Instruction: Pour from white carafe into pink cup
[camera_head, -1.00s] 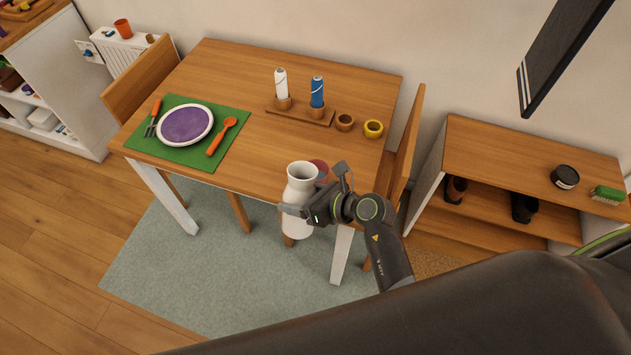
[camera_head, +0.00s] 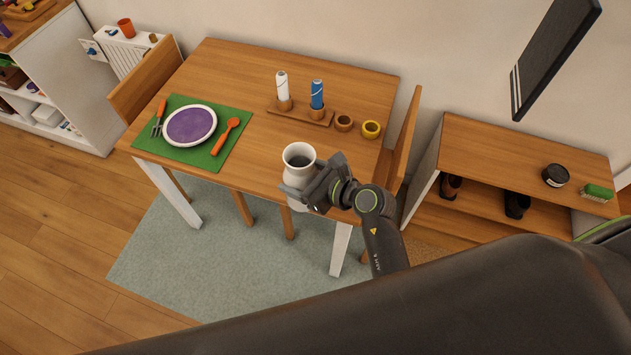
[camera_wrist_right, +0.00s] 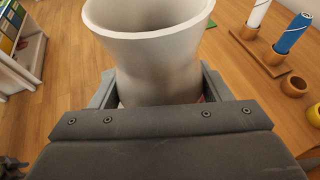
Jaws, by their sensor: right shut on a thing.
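The white carafe (camera_head: 296,178) is held nearly upright at the table's front edge, its open mouth facing up. My right gripper (camera_head: 305,195) is shut on its body from the right. In the right wrist view the carafe (camera_wrist_right: 158,65) fills the space between the fingers, its wide rim above them. The pink cup is hidden in the head view behind the carafe and gripper. A small reddish patch shows beside the carafe in the wrist view, too small to identify. My left gripper is not in view.
The wooden table (camera_head: 235,80) holds a green placemat (camera_head: 182,104) with a purple plate (camera_head: 190,125), fork and spoon. A wooden rack (camera_head: 300,115) with two bottles stands near two small cups (camera_head: 371,130). A chair (camera_head: 405,140) stands at the right end.

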